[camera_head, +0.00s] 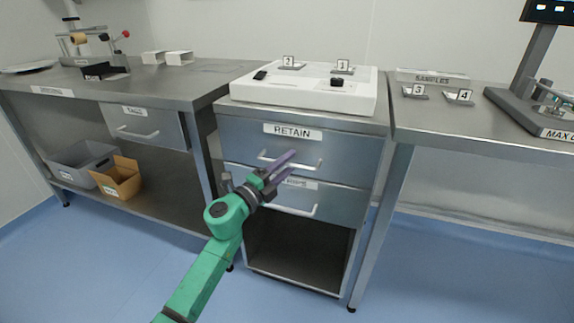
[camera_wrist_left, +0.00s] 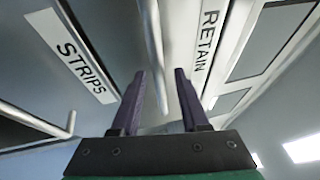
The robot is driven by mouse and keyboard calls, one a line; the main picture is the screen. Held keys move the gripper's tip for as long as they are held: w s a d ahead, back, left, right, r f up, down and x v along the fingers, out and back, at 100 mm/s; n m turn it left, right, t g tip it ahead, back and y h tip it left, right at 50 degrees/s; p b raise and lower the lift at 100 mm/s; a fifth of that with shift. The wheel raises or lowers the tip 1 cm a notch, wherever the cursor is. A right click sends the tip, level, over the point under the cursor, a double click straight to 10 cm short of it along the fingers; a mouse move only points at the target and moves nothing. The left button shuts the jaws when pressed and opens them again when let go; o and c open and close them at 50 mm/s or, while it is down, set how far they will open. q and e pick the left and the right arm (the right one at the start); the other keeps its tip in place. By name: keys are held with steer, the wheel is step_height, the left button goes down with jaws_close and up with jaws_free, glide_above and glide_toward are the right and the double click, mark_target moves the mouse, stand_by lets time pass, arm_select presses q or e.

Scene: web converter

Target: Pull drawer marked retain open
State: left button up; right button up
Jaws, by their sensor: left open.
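The drawer marked RETAIN (camera_head: 350,153) is the upper drawer of the metal cabinet in the middle of the head view, and it looks shut. Its bar handle (camera_head: 316,167) runs across the front below the label (camera_head: 293,131). In the left wrist view the RETAIN label (camera_wrist_left: 206,40) is at upper right, and a handle bar (camera_wrist_left: 154,45) appears between my fingers. My left gripper (camera_head: 293,161) is open, with purple fingertips in front of the left half of the handle. It also shows in the left wrist view (camera_wrist_left: 160,73). Contact cannot be told. My right gripper is out of view.
A second drawer (camera_head: 335,203) with its own handle sits just below, its label partly hidden by my gripper. A table leg (camera_head: 380,225) stands right.

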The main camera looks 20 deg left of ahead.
arm_select(q)
jaws_close()
stand_by(1.4)
